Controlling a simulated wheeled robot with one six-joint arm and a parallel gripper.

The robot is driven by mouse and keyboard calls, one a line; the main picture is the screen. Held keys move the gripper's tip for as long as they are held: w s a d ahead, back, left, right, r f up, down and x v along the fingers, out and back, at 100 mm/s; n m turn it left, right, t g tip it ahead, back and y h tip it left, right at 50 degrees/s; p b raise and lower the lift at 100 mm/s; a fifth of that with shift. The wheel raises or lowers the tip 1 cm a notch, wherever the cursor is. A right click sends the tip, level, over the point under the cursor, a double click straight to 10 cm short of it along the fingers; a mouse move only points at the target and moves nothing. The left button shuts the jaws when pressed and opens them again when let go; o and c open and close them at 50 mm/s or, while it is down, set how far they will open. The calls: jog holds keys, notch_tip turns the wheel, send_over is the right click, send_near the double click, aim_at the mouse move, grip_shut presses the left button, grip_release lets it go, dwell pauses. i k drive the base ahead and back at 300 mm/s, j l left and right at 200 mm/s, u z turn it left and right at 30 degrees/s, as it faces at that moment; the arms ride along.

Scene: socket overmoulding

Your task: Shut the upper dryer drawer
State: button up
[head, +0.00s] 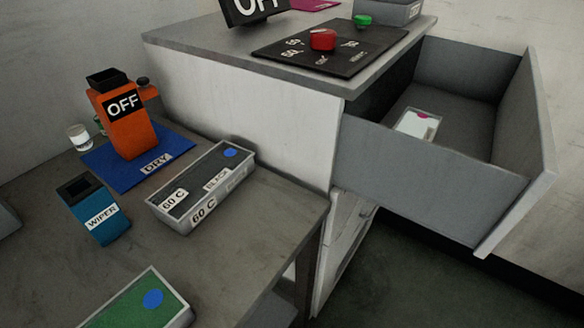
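The upper dryer drawer (430,180) is grey and stands pulled well out of the white dryer cabinet (250,115), on the right of the head view. Its front panel (527,150) faces right. A small white tray with a pink dot (417,124) lies on the drawer floor. Below it, a lower white front (345,240) shows on the cabinet, partly hidden by the drawer. My gripper is not in view.
A bench (50,240) at left holds an orange "OFF" device (130,140) on a blue "DRY" mat (98,160), a blue "WIPER" box (97,208) and a grey "60 C" bin (235,182). A black panel with a red knob (322,40) tops the cabinet. Floor below the drawer looks clear.

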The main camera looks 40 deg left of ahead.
aim_at(491, 156)
jog(key=k+j+u, duration=0.1)
jog(key=k+u, duration=0.25)
jog(key=k, duration=0.3)
jog(key=l+u, duration=0.15)
jog(key=u, duration=1.05)
jog(key=k+l, duration=0.5)
jog(key=l, duration=0.15)
jog(key=i, duration=0.1)
jog(key=u, duration=0.05)
